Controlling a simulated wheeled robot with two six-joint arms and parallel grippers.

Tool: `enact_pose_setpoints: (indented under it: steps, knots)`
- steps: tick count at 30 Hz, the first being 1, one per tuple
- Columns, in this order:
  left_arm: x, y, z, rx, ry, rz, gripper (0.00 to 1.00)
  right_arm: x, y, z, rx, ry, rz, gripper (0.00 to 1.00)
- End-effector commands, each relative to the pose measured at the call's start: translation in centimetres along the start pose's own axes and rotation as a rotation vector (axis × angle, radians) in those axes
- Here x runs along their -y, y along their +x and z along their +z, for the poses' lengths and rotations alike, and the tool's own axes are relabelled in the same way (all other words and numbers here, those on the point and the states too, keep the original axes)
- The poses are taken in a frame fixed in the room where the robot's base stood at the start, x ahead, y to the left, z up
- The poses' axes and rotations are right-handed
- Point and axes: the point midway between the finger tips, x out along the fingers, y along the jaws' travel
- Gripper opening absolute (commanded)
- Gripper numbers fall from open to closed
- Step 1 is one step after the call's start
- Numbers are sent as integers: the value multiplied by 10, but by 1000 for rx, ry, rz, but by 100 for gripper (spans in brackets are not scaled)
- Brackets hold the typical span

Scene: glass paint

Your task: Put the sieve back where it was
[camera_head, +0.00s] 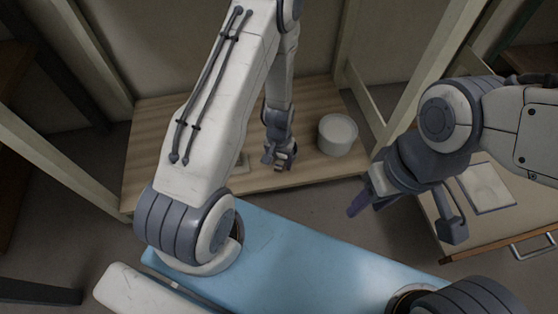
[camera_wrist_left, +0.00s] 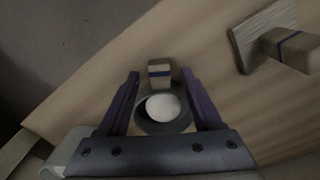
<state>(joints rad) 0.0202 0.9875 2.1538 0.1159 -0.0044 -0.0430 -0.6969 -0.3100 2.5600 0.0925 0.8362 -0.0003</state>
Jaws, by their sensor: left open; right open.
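In the left wrist view, a round dark-rimmed piece with a white centre, which looks like the sieve (camera_wrist_left: 146,122), shows between my left fingers. My left gripper (camera_wrist_left: 158,76) is open around these. In the head view my left gripper (camera_head: 278,163) is low over the wooden table (camera_head: 155,125), and the sieve is mostly hidden there. My right gripper (camera_head: 370,203) is open and empty, in front of the table's right end.
A wooden tool with a flat base and blue-banded handle (camera_wrist_left: 297,48) lies beside the left gripper. A white cylindrical pot (camera_head: 337,136) stands right of the left gripper. A drawer unit (camera_head: 480,230) with a pale panel is at right. Pale posts frame the table.

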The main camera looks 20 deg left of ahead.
Motion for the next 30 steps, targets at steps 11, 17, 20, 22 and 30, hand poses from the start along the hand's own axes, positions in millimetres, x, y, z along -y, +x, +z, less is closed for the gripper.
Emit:
enact_pose_setpoints:
  steps: [11, 17, 20, 22, 30]
  knots:
    - [0, -25, 0, 0, 0, 0, 67, 2, -25, -1, 0, 0, 0, 47]
    - [0, -57, 0, 0, 0, 0, 67, 4, -56, -3, 0, 0, 0, 47]
    - [0, -74, 0, 0, 0, 0, 67, 5, -72, -4, 0, 0, 0, 47]
    - [0, -84, 0, 0, 0, 0, 67, 6, -83, -4, 0, 0, 0, 47]
    - [0, -106, 0, 1, 0, 0, 67, 8, -104, -6, 0, 0, 0, 47]
